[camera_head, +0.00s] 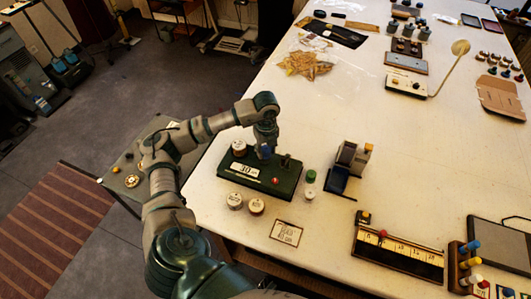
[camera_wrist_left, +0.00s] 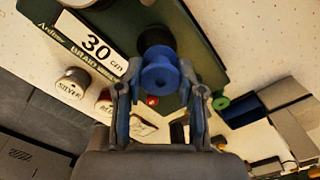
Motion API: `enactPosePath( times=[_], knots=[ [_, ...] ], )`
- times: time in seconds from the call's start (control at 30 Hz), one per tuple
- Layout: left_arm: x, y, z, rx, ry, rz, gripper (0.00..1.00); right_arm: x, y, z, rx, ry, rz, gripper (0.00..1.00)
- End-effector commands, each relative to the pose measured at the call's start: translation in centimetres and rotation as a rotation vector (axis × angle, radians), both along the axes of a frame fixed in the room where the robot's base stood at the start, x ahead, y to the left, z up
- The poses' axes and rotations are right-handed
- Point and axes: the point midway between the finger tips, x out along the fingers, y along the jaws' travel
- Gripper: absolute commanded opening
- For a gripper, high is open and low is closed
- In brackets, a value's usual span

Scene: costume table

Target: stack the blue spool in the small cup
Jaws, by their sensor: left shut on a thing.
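The blue spool (camera_wrist_left: 160,76) sits between the fingers of my left gripper (camera_wrist_left: 160,92) in the wrist view, with the fingers closed on its sides. In the head view my left gripper (camera_head: 265,150) is over the green base, and a bit of blue shows at its tip. The green base (camera_head: 238,182) has a "30 cm" label. A dark round piece (camera_wrist_left: 154,38) shows just beyond the spool in the wrist view; whether they touch is unclear. I cannot tell for certain which thing is the small cup. My right gripper is not in view.
A pale-topped spool (camera_head: 239,147) and a red button (camera_head: 276,181) are on the base. A green-topped piece (camera_head: 311,176) and a dark-blue and tan device (camera_head: 346,168) are to the right.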

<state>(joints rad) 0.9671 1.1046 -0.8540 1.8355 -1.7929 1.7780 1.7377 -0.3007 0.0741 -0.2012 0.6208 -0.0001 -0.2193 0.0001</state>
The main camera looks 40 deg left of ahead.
Motion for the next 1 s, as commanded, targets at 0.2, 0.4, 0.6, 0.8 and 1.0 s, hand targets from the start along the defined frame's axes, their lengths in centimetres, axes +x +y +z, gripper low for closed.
enactPosePath(
  times=[0.2, 0.4, 0.6, 0.8, 1.0],
  knots=[
    [-0.1, 0.4, -2.6, -0.001, 0.003, 0.001, 0.15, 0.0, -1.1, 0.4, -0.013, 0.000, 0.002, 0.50],
    [-0.1, 0.3, -2.6, -0.002, 0.003, 0.001, 0.43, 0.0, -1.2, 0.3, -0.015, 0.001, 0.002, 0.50],
    [-0.1, 0.2, -2.5, 0.000, 0.002, 0.001, 0.63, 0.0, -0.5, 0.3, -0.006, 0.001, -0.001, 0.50],
    [-0.1, 0.0, -2.3, 0.001, 0.002, 0.001, 0.63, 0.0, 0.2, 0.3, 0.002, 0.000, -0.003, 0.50],
    [0.0, 0.2, 0.1, -0.002, -0.002, 0.001, 0.63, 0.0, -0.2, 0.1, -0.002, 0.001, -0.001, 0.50]
  ],
)
